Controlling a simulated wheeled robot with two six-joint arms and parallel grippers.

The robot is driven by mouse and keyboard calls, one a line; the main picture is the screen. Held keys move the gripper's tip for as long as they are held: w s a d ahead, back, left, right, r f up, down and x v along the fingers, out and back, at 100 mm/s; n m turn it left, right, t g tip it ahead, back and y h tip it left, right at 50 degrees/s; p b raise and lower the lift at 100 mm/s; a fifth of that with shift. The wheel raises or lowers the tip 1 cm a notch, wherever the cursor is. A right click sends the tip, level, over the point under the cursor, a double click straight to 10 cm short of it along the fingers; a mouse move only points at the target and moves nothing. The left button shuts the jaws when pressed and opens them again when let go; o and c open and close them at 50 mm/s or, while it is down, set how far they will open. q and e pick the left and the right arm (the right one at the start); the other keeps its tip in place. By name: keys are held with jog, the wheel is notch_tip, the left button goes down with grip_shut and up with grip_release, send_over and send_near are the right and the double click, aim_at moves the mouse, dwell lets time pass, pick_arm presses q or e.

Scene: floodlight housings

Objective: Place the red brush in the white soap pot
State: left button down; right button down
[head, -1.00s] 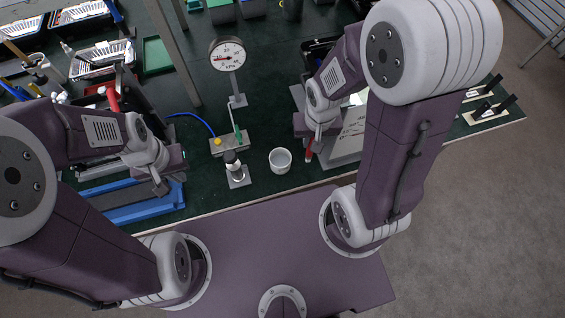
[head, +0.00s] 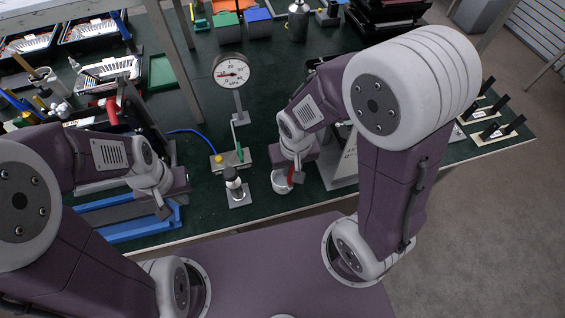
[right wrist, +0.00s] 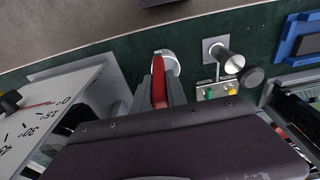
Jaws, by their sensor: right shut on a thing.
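The white soap pot (head: 279,185) stands near the table's front edge, partly hidden by my right gripper. My right gripper (head: 290,170) is shut on the red brush (head: 291,177) and holds it at the pot's right side. In the right wrist view the red brush (right wrist: 158,82) sits between the fingers (right wrist: 162,98), and its far end overlaps the white pot (right wrist: 170,62). I cannot tell whether the brush's end is above the pot or inside its rim. My left gripper (head: 164,206) hangs over the blue frame at the left; its jaw opening is unclear.
A grey dial-scale box (head: 341,165) is close on the right. A blue frame (head: 135,230) lies left.

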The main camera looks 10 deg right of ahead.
jog(key=w+f, duration=0.6)
jog(key=f, duration=0.1)
jog(key=shift+a+f, duration=0.4)
jog(key=shift+a, duration=0.05)
jog(key=shift+f+b, duration=0.2)
jog(key=shift+b, duration=0.1)
jog(key=c, duration=1.3)
grip_release()
jog(key=shift+r, duration=0.15)
